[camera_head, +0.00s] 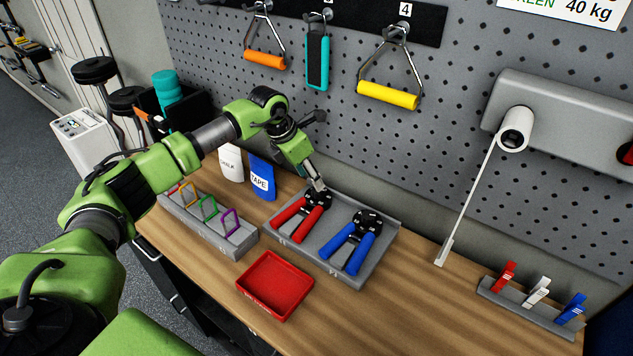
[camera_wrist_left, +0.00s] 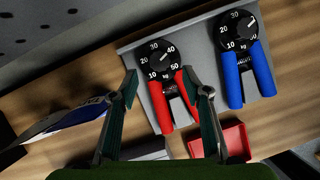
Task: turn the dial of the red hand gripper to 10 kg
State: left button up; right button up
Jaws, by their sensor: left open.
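The red hand gripper (camera_head: 298,213) lies in the left half of a grey tray (camera_head: 345,279). Its black dial (camera_wrist_left: 163,62) faces up in the wrist view, ringed by numbers from 10 to 50. A white mark on the dial seems to point near 40. A blue hand gripper (camera_head: 350,245) with a similar dial lies to its right. My left gripper (camera_head: 318,184) is over the dial end of the red hand gripper. In the wrist view its open fingers (camera_wrist_left: 159,77) stand either side of the red one, with nothing held. Contact cannot be told.
A red tray (camera_head: 275,285) sits in front of the grey tray. A rack with coloured loops (camera_head: 210,222) and a blue TAPE packet (camera_head: 262,178) stand left. A strap hangs to the bench at right, near a clip rack (camera_head: 530,310). Handles hang on the pegboard (camera_head: 400,130) behind.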

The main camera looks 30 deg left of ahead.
pick_arm(q)
jog(key=p+x, duration=0.1)
jog(key=x, duration=0.4)
jog(key=shift+w+d+f, duration=0.1)
jog(key=shift+w+f, duration=0.05)
jog(key=shift+w, duration=0.05)
jog(key=shift+f, duration=0.35)
jog(key=shift+w, duration=0.1)
jog(key=shift+c, duration=0.7)
jog(key=c, duration=1)
pick_arm(e)
jog(key=shift+w+d+r, duration=0.1)
jog(key=shift+w+r, duration=0.65)
jog(key=shift+r, duration=0.25)
